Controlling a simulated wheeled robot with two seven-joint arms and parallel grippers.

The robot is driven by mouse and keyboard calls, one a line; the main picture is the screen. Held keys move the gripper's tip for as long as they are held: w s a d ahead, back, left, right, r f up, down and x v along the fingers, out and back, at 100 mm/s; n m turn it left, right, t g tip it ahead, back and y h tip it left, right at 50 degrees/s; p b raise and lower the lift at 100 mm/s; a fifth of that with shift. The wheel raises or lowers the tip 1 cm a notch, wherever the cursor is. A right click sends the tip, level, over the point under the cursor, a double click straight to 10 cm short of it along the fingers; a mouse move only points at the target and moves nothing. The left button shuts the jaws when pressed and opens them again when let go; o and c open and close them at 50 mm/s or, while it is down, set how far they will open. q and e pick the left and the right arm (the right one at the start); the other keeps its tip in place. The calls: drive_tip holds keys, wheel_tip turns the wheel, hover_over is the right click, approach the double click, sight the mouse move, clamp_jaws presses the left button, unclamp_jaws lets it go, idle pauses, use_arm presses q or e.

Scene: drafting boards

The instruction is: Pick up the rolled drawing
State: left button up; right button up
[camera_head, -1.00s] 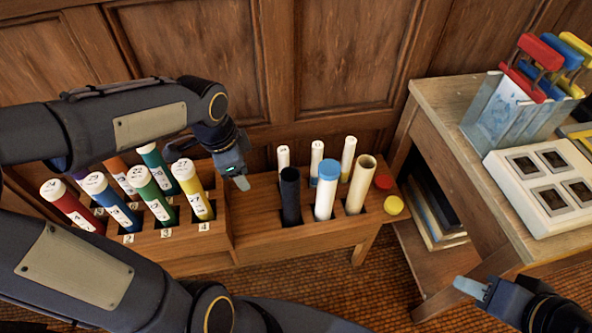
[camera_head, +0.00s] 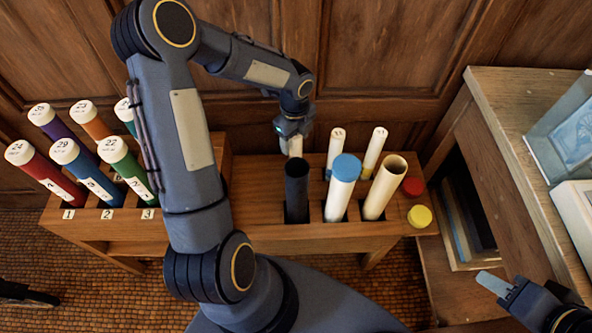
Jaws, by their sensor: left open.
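I cannot tell for sure which roll is the rolled drawing. The right part of the wooden rack (camera_head: 262,232) holds a black tube (camera_head: 297,190), a white tube with a blue top (camera_head: 342,186) and an open, hollow cream roll (camera_head: 384,187), all upright. Two thin white rolls stand behind them, one left (camera_head: 336,152) and one right (camera_head: 375,150). My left gripper (camera_head: 296,147) is open, pointing down just behind the black tube; a third thin roll there is hidden or blends with its finger. My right gripper (camera_head: 494,284) is at lower right, its jaws unclear, apart from the rack.
Numbered tubes with white caps, one red (camera_head: 45,174), stand at the rack's left; my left arm covers some. Red (camera_head: 413,187) and yellow (camera_head: 420,216) discs sit at the rack's right end. A wooden table (camera_head: 505,130) stands at right, wood panelling behind.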

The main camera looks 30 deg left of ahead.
use_arm(q)
wheel_tip(320, 180, down, 3)
drive_tip(key=shift+r, duration=0.1)
drive_tip(key=shift+r, duration=0.1)
drive_tip(key=shift+c, duration=0.3)
clamp_jaws()
